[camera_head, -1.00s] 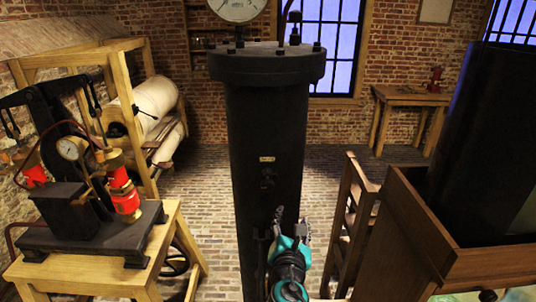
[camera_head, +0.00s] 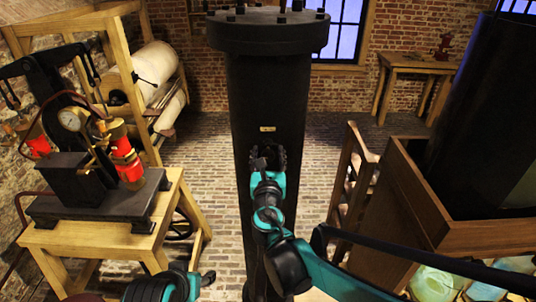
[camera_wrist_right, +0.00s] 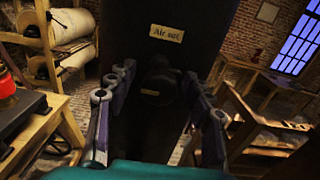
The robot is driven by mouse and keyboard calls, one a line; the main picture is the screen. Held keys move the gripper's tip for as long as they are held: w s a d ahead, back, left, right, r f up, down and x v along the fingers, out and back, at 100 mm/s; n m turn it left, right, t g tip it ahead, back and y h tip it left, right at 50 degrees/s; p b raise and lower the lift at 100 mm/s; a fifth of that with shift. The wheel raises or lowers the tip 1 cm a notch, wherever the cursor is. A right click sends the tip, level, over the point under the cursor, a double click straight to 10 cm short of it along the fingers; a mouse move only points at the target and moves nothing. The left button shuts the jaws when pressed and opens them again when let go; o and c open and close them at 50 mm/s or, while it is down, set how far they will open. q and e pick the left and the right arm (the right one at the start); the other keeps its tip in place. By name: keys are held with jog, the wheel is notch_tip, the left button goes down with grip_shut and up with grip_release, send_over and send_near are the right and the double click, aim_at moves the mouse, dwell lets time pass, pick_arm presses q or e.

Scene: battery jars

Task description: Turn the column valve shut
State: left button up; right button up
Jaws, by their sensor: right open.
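The black column (camera_head: 265,95) stands upright in the middle of the head view. Its small cream label (camera_head: 267,128) also shows in the right wrist view (camera_wrist_right: 167,32). The dark valve (camera_wrist_right: 158,85) sticks out of the column below the label. My right gripper (camera_head: 268,155) is in front of the column at valve height. In the right wrist view its fingers (camera_wrist_right: 157,112) are spread apart, one on each side of the valve. I cannot tell whether they touch it. In the head view my gripper hides the valve.
A wooden table (camera_head: 95,240) with a black pump apparatus (camera_head: 100,200) stands left of the column. A wooden-framed tank (camera_head: 475,235) and a slatted wooden stand (camera_head: 352,180) are to the right. Brick floor (camera_head: 215,160) lies open behind the column.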

jog(key=c, duration=1.1)
jog(key=shift+c, duration=0.2)
jog(key=m+b, duration=0.1)
jog(key=m, duration=0.3)
jog(key=shift+d+m, duration=0.1)
jog(key=shift+m, duration=0.2)
jog(key=m, duration=0.4)
jog(key=shift+f+m, duration=0.1)
jog(key=shift+m, duration=0.2)
jog(key=m+b, duration=0.1)
jog(key=m, duration=0.3)
jog(key=shift+d, duration=0.1)
jog(key=shift+f+m, duration=0.1)
jog(key=shift+m, duration=2.3)
